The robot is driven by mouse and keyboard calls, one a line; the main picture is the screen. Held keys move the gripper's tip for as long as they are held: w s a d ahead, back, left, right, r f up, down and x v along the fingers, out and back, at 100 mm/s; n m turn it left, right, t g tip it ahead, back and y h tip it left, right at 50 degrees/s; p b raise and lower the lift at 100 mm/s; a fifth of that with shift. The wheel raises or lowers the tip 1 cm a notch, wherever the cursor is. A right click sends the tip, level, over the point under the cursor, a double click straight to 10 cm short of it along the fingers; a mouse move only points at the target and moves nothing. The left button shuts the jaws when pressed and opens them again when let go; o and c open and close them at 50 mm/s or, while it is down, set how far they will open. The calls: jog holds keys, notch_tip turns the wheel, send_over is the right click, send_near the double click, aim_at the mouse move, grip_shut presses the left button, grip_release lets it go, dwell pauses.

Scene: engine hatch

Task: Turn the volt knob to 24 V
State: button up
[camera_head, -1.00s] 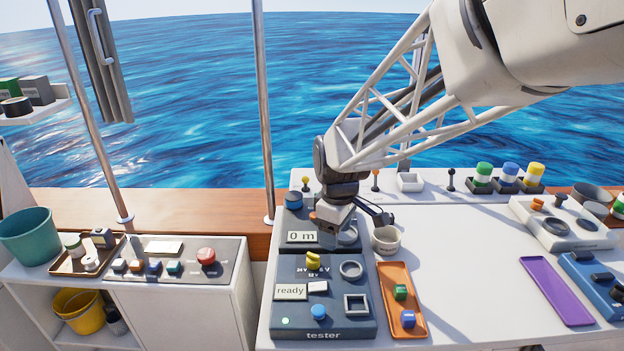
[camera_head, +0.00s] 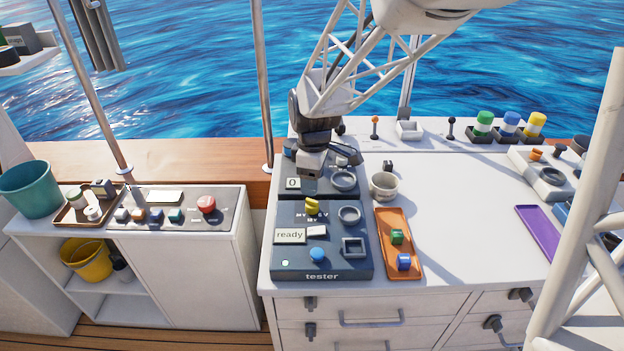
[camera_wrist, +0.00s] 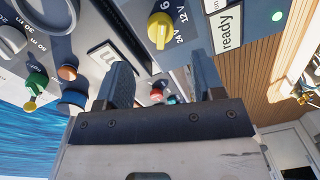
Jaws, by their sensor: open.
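The yellow volt knob (camera_head: 312,206) sits at the top left of the dark tester panel (camera_head: 345,265). In the wrist view the yellow knob (camera_wrist: 160,28) is near the top, with 6, 12 V and 24 V printed around it. I cannot tell for certain which mark it points to. My gripper (camera_wrist: 161,82) is open and empty. Its two fingers show apart in the wrist view, and the knob appears beyond them, not between them. In the head view my gripper hangs over the panel behind the tester, and its fingertips are hard to make out.
The tester also has a "ready" display (camera_head: 289,236), a blue button (camera_head: 317,255), a round ring (camera_head: 349,215) and a square frame (camera_head: 353,247). An orange tray (camera_head: 410,270) and a white cup (camera_head: 384,187) stand to the right. The white worktop (camera_head: 465,215) beyond them is largely clear.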

aim_at(312, 200)
jog(key=shift+s+f, duration=0.15)
jog(key=shift+f, duration=3.6)
jog(key=c, duration=0.9)
